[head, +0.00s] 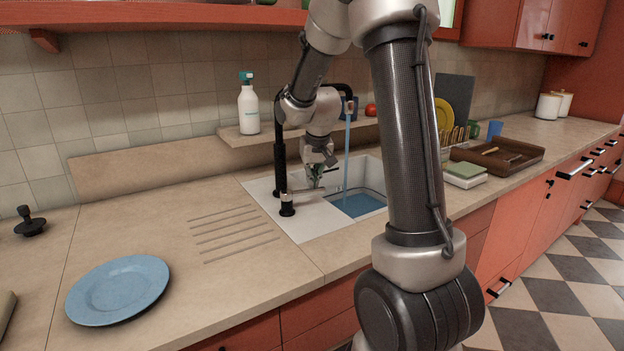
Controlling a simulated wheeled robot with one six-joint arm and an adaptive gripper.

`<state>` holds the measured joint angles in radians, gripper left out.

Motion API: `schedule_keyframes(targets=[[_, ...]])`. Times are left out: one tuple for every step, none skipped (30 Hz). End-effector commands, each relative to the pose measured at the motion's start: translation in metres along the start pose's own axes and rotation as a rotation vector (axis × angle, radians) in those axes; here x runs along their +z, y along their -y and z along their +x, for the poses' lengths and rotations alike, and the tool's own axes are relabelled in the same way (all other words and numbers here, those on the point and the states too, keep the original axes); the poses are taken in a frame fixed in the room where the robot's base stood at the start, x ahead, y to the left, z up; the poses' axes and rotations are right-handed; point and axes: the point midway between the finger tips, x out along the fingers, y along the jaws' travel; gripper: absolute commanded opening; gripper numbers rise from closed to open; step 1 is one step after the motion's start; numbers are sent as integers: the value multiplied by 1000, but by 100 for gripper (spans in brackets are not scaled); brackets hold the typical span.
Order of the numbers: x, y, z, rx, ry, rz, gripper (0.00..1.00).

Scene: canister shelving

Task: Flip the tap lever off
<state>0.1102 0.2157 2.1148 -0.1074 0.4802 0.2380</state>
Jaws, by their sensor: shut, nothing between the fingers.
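The black tap (281,160) stands at the left of the sink, its spout arching to the right. A blue stream of water (347,160) falls from it into the sink basin (357,205). A thin lever (305,190) appears to reach right from the short chrome and black fitting (287,203) at the tap's foot. My gripper (318,182) is shut and empty, pointing down just above or beside the lever's right end. I cannot tell whether they touch. My arm hides part of the tap's spout.
A white soap bottle (249,108) stands on the ledge behind the tap. A blue plate (118,288) lies on the left counter. A brown tray (497,155), a green sponge on a white box (465,171) and a dish rack (456,138) stand right of the sink. The ribbed drainer is clear.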

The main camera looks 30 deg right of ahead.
Motion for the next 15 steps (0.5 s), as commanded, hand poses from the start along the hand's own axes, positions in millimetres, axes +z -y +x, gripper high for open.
schedule_keyframes(targets=[[1, 0, 0, 4, 0, 10, 0], [2, 0, -1, 6, 0, 15, 0], [2, -1, -1, 8, 0, 21, 0], [3, -1, -1, 10, 0, 26, 0], [3, -1, -1, 11, 0, 30, 0], [4, -1, -1, 13, 0, 36, 0], [4, -1, -2, 15, 0, 43, 0], [4, -1, -2, 17, 0, 49, 0], [5, -2, -2, 21, 0, 59, 0], [6, -2, -2, 25, 0, 68, 0], [7, -2, -3, 28, 0, 80, 0], [9, -3, -3, 34, 0, 96, 0], [10, -3, -3, 39, 1, 110, 0], [12, -3, -4, 45, 1, 126, 0], [14, -3, -5, 53, 1, 150, 0]])
